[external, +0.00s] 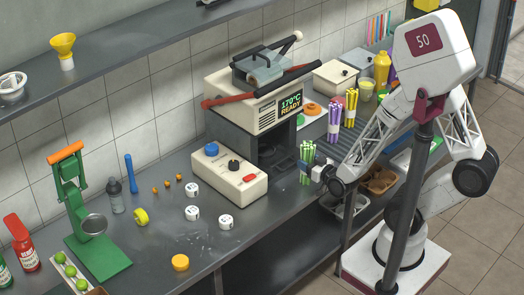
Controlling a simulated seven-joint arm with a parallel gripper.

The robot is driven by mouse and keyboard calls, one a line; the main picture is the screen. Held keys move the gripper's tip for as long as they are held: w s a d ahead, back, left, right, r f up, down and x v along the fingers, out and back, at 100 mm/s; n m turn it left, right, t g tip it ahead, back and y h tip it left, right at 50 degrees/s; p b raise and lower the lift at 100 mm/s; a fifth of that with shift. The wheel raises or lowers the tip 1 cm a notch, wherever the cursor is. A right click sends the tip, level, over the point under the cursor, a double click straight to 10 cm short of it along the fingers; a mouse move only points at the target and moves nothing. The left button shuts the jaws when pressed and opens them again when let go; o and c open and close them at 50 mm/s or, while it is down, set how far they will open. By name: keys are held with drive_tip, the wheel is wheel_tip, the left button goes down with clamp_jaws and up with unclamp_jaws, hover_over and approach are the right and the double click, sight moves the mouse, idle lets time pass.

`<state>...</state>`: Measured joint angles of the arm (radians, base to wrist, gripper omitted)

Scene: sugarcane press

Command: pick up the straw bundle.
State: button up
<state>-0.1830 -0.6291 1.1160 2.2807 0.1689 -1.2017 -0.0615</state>
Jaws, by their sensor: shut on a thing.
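A straw bundle (307,153) with green tops and a purplish band stands upright near the counter's front edge, right of the press. My gripper (311,169) reaches in from the right and is shut on this bundle at its middle. The jaws hide part of the bundle. I cannot tell whether its lower end touches the counter. A purple straw bundle (334,120) and a yellow straw bundle (350,107) stand behind it.
The press (262,105) with its display and the control box (229,175) are left of my gripper. Trays (345,205) sit below the counter edge. A cream box (335,78) and a yellow bottle (382,68) stand at the back. White dice (226,222) lie on the counter (190,245).

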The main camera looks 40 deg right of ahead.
sight(308, 144)
wheel_tip(308, 144, up, 10)
drive_tip(key=shift+f, duration=0.15)
idle(0.4)
idle(0.6)
drive_tip(key=w+d+r+m+g+h, duration=0.1)
drive_tip(key=w+d+r+m+h, duration=0.15)
drive_tip(key=w+d, duration=0.7)
drive_tip(key=w+d+r+m+h, duration=0.1)
drive_tip(key=w+d+r+h, duration=0.35)
drive_tip(key=d, duration=0.75)
drive_tip(key=w+d+r+m+g+h, duration=0.1)
drive_tip(key=w+d+m, duration=0.1)
drive_tip(key=w+d, duration=0.8)
drive_tip(key=s+d+m+g+h, duration=0.1)
drive_tip(key=s+d+h, duration=0.1)
drive_tip(key=d, duration=1.3)
drive_tip(key=s+d+m+g+h, duration=0.1)
drive_tip(key=s+d+h, duration=0.1)
drive_tip(key=d, duration=1.3)
drive_tip(key=shift+d+m, duration=0.15)
drive_tip(key=shift+m, duration=0.2)
drive_tip(key=shift+s+f, duration=0.1)
